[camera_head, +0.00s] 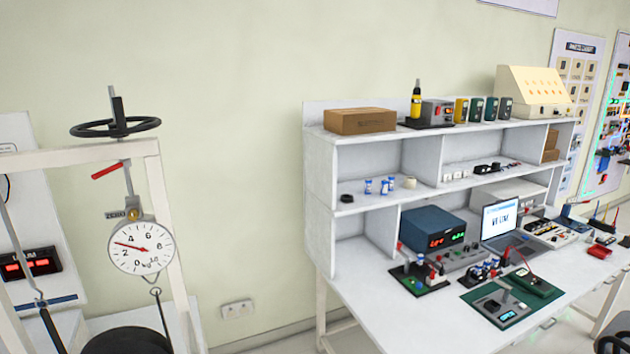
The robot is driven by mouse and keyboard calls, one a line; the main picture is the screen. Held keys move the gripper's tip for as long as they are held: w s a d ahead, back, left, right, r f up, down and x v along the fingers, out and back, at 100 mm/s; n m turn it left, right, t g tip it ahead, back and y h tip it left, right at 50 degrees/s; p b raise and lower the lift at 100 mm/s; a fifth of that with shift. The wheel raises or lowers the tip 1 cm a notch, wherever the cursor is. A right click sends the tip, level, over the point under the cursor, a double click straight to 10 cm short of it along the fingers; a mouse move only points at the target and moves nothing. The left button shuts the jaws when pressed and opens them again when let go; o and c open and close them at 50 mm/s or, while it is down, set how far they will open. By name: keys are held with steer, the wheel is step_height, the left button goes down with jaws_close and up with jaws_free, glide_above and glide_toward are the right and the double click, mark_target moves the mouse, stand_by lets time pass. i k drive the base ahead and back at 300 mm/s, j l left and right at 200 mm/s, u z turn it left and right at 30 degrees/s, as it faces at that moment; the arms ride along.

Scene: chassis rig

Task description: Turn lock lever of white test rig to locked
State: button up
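The white test rig (85,156) stands at the left of the view, partly cut off by the left and bottom edges. A red lever (107,170) sits just under its top beam, tilted with its left end lower, beside the hanging rod. I take it for the lock lever; no lock marking is readable. A black handwheel (116,127) is above the beam. A round white dial (141,248) with a red needle hangs below, under a grey plate marked ZERO (124,215). My gripper is not in view.
A hook (155,292) hangs under the dial above a dark round object (126,341). A red display (30,264) is at the far left. A white workbench (375,300) with shelves and instruments fills the right. Bare wall and a socket (237,309) lie between.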

mark_target(122, 163)
steer(key=i+j, duration=0.1)
steer(key=k+l, duration=0.1)
steer(key=l+u, duration=0.15)
steer(key=u, duration=0.45)
steer(key=k+j+u, duration=0.1)
steer(key=j, duration=0.25)
